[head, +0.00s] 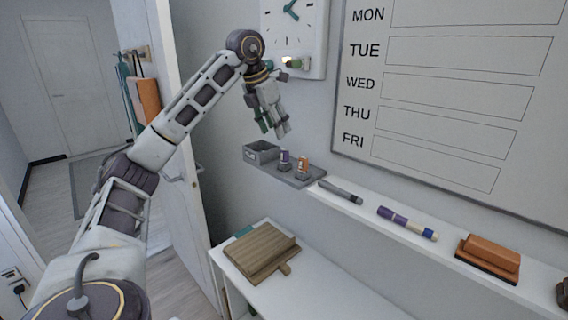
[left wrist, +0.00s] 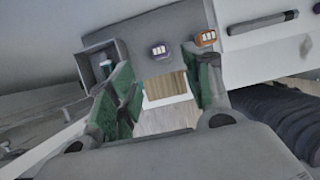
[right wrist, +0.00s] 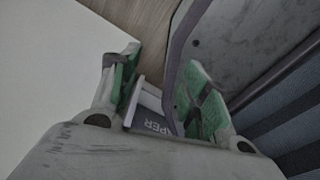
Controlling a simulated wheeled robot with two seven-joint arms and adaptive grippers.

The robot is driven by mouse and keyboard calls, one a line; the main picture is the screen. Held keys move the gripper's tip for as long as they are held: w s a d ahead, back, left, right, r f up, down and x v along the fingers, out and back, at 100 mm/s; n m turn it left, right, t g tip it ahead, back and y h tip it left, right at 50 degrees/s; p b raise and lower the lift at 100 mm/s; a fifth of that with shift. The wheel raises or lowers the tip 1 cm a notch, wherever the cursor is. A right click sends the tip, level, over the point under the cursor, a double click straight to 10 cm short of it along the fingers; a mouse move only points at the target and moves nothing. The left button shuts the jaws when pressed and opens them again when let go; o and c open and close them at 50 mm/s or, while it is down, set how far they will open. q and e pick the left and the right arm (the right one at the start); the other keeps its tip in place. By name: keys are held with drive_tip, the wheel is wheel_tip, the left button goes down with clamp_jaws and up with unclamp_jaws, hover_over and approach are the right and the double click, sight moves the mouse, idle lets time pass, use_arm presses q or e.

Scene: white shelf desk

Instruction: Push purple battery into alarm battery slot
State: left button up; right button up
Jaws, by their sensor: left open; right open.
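The purple battery (head: 284,156) stands upright in a small holder on the grey tray at the shelf's left end. It also shows in the left wrist view (left wrist: 160,50), beyond and roughly between my fingertips. My left gripper (head: 274,132) is open and empty, pointing down above the tray, apart from the battery. The wall clock (head: 305,35) hangs above, with a green piece and a small bright light near its lower edge; I cannot make out its battery slot. My right gripper (right wrist: 162,57) is open, low down, outside the head view.
An orange battery (head: 303,163) stands right of the purple one. A grey open box (head: 262,152) is at the left. Along the shelf lie a grey marker (head: 340,191), a purple marker (head: 407,222) and an orange eraser (head: 488,256). A wooden board (head: 262,252) lies on the desk below.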

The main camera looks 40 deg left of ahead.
sight(284, 150)
use_arm(q)
drive_tip(key=x, duration=0.4)
drive_tip(key=shift+w+f, duration=0.2)
drive_tip(key=shift+f, duration=0.25)
drive_tip(key=shift+w+f, duration=0.1)
drive_tip(key=shift+f, duration=0.05)
